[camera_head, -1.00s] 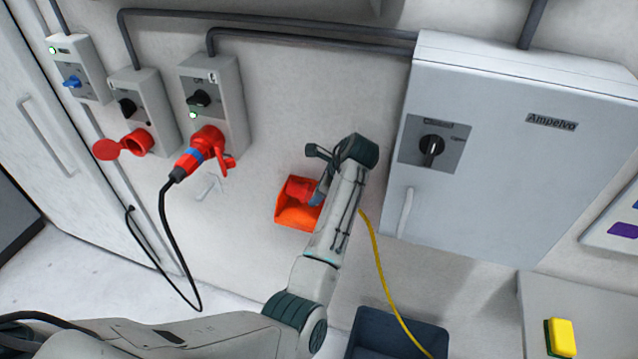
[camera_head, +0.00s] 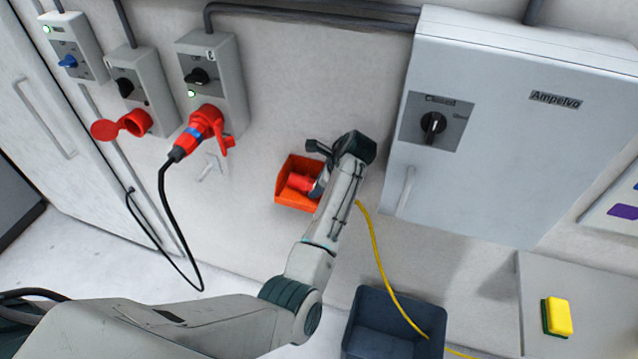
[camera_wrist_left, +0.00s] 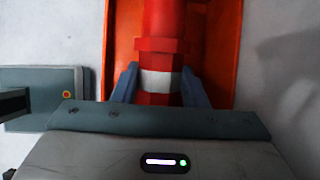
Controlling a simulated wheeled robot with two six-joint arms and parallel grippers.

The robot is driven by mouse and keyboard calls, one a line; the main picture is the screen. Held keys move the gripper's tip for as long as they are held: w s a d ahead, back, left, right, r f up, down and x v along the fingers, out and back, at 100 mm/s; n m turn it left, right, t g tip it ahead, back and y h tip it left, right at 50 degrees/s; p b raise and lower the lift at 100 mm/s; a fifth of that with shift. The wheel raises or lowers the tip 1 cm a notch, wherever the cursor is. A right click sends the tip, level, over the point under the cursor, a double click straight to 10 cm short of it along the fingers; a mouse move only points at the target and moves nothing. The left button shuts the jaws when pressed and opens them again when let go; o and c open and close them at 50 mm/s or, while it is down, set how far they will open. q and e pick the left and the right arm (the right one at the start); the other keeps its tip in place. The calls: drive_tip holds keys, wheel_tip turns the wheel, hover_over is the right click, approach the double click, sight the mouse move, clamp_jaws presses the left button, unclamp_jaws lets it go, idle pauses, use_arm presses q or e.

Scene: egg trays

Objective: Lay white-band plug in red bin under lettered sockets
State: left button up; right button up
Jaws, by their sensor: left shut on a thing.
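The red plug (camera_head: 301,183) with a white band (camera_wrist_left: 161,82) is in my left gripper (camera_head: 318,187). In the left wrist view the two fingers (camera_wrist_left: 160,88) are shut on either side of the band. The red bin (camera_head: 284,199) is fixed on the wall below the row of sockets. The plug lies across the bin's opening, its red end inside the bin's outline; whether it touches the bottom is not clear. The bin's orange-red wall (camera_wrist_left: 224,60) shows around the plug in the left wrist view. My wrist hides the bin's right side.
A plug with a blue band (camera_head: 196,135) sits in the right socket box (camera_head: 215,90), its black cable looping down. A grey cabinet (camera_head: 480,140) juts out on the right. A yellow cable (camera_head: 373,250) runs into a dark open crate (camera_head: 347,345). A sponge (camera_head: 559,316) lies lower right.

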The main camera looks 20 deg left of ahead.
idle(0.4)
use_arm(q)
drive_tip(key=o, duration=0.7)
use_arm(e)
drive_tip(key=shift+d, duration=0.3)
